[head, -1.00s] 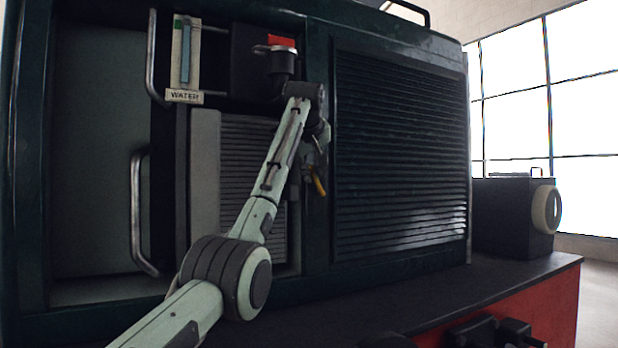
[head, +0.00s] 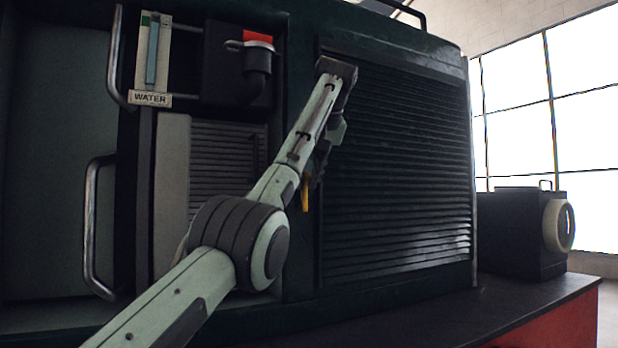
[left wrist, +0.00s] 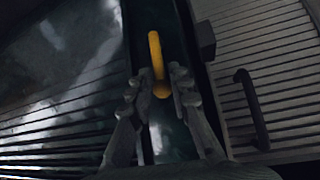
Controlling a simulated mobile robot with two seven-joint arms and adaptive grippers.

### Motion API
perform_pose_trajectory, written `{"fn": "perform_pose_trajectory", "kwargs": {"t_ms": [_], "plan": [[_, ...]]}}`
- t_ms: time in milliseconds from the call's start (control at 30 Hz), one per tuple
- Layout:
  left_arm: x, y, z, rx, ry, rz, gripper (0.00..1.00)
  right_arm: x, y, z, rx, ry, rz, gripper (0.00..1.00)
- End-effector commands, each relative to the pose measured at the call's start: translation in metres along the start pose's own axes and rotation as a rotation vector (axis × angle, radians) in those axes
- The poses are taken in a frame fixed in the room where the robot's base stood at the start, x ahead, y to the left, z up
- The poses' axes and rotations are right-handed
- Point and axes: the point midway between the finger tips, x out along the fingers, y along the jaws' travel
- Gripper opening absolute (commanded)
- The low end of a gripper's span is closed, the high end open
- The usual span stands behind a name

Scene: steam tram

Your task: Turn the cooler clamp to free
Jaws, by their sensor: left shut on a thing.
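The cooler clamp shows as a yellow handle (left wrist: 157,62) on the dark post between two slatted panels. In the left wrist view my left gripper (left wrist: 160,88) is shut on its lower part, a finger on each side. In the head view the handle (head: 305,197) hangs nearly upright, just below my left gripper (head: 309,182), at the left edge of the large slatted cooler panel (head: 395,170). The clamp's pivot is hidden by my gripper and arm. My right gripper is in neither view.
A water gauge (head: 152,55) with guard rails and a dark box with a red patch (head: 257,38) are at upper left. A curved grab handle (head: 92,225) is on the left. A dark lamp box (head: 525,232) stands right on the ledge (head: 440,318).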

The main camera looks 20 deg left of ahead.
Motion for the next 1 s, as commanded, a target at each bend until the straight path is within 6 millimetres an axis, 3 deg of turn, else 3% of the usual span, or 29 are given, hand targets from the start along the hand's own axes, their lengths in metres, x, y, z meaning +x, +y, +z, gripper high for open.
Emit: {"fn": "perform_pose_trajectory", "kwargs": {"t_ms": [333, 367, 467, 767, 1000], "plan": [[-0.002, 0.0, -0.002, 0.002, 0.007, 0.002, 0.0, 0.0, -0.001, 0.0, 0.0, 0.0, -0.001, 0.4], [-0.002, 0.0, -0.002, 0.001, 0.007, 0.002, 0.22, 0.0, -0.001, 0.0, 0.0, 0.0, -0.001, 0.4], [-0.001, 0.0, -0.002, 0.001, 0.006, 0.002, 0.33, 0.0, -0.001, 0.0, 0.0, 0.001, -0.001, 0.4], [-0.002, 0.0, -0.001, 0.001, 0.003, 0.001, 0.33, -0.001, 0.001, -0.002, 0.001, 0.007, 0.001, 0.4], [-0.035, 0.001, -0.001, 0.001, 0.005, 0.003, 0.33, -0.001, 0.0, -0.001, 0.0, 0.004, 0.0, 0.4]]}}
